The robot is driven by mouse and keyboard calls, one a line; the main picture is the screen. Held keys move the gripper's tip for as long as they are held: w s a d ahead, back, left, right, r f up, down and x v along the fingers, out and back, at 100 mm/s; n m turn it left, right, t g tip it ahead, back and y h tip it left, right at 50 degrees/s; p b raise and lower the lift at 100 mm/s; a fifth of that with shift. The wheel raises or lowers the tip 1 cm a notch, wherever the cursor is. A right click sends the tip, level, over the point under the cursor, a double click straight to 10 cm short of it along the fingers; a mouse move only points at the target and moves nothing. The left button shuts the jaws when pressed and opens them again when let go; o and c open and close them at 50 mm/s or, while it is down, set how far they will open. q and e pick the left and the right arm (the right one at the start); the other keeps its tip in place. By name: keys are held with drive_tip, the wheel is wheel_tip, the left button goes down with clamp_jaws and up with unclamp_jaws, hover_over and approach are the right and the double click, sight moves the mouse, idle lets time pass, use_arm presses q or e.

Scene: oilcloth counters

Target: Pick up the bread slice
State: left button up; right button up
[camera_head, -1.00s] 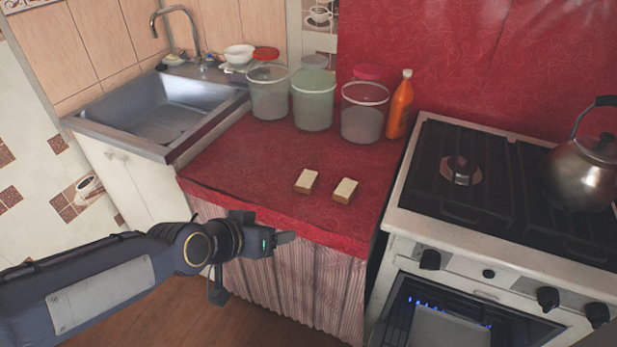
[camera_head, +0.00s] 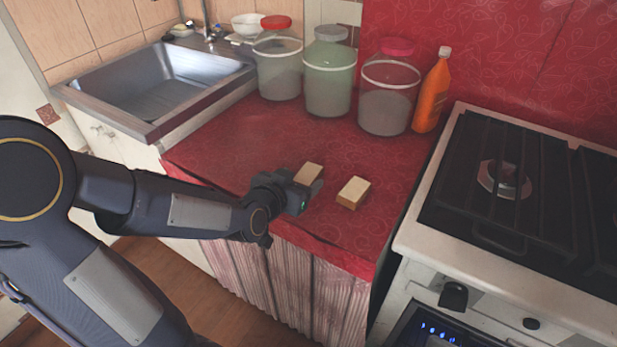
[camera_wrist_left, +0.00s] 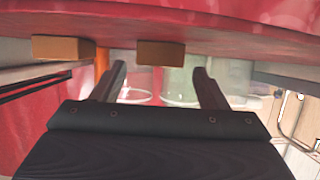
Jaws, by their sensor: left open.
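Two small bread pieces with pale tops and brown sides lie apart on the red counter. The left bread slice (camera_head: 309,173) is just beyond my left gripper (camera_head: 309,194), which partly covers its near side in the head view. The right bread slice (camera_head: 353,192) lies clear to the right. In the left wrist view, which is upside down, the nearer slice (camera_wrist_left: 161,53) is centred ahead of the open, empty left gripper (camera_wrist_left: 160,75). The other slice (camera_wrist_left: 62,48) is at the left there. No contact with the bread shows. My right gripper is out of view.
Lidded jars (camera_head: 330,80) and an orange bottle (camera_head: 432,92) stand at the back of the red counter (camera_head: 235,150). A sink (camera_head: 165,85) is at left, a gas stove (camera_head: 500,190) at right. The counter between bread and jars is clear.

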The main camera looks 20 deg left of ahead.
sight(306, 176)
use_arm(q)
drive_tip(key=x, duration=0.3)
drive_tip(key=shift+w+d+f, duration=0.1)
drive_tip(key=shift+w+f, duration=0.15)
drive_tip(key=shift+w, duration=0.05)
drive_tip(key=c, duration=1)
drive_tip(key=shift+c, duration=0.2)
drive_tip(key=shift+r, duration=0.1)
